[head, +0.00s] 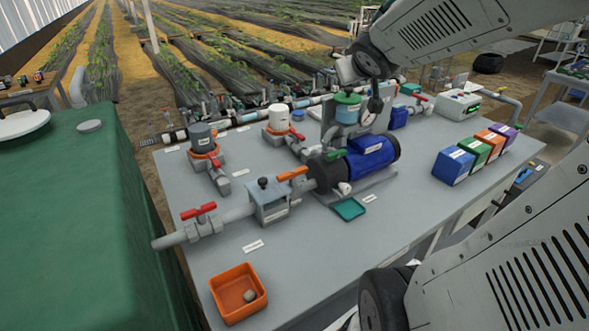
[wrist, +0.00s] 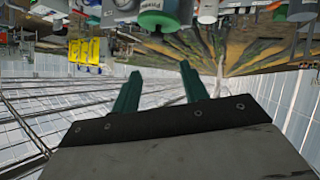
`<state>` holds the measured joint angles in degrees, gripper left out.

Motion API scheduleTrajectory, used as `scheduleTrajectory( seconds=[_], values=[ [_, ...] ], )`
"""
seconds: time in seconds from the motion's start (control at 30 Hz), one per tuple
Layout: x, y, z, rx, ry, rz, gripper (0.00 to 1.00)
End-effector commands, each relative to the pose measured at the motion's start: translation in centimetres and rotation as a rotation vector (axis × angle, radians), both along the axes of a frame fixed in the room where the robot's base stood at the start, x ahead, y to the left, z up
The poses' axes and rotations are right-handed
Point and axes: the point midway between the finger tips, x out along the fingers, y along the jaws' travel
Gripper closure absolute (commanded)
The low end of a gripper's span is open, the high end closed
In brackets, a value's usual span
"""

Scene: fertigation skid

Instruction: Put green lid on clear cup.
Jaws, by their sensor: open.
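The green lid (head: 348,98) sits level on top of the clear cup (head: 347,115), which stands at the back of the bench behind the blue pump. I cannot tell whether it is fully seated. In the wrist view, which is upside down, a green-topped cylinder (wrist: 162,18) with lettering shows at the top edge, apart from the fingers. My gripper (wrist: 160,70) has two green fingers spread wide with nothing between them. In the head view my wrist hangs above and right of the cup, and the fingers are hard to make out.
A blue pump (head: 367,155) with grey pipes and red-handled valves crosses the bench. An orange bin (head: 238,293) holds a small grey piece. A small green tray (head: 349,209) lies before the pump. Coloured boxes (head: 453,166) stand at right.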

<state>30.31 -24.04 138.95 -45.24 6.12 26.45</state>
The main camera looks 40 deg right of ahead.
Motion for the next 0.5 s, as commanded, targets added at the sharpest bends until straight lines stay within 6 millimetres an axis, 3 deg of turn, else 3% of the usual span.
scheduleTrajectory(
  seconds=[0.03,0.3,0.4,0.5],
  values=[
    [-1.2,2.7,-0.7,0.038,0.060,-0.013,0.56],
    [-12.4,17.1,-7.1,0.339,0.554,0.078,0.56],
    [-16.1,20.9,-8.1,0.416,0.698,0.165,0.56],
    [-18.5,23.0,-8.6,0.462,0.788,0.226,0.56]
  ],
)
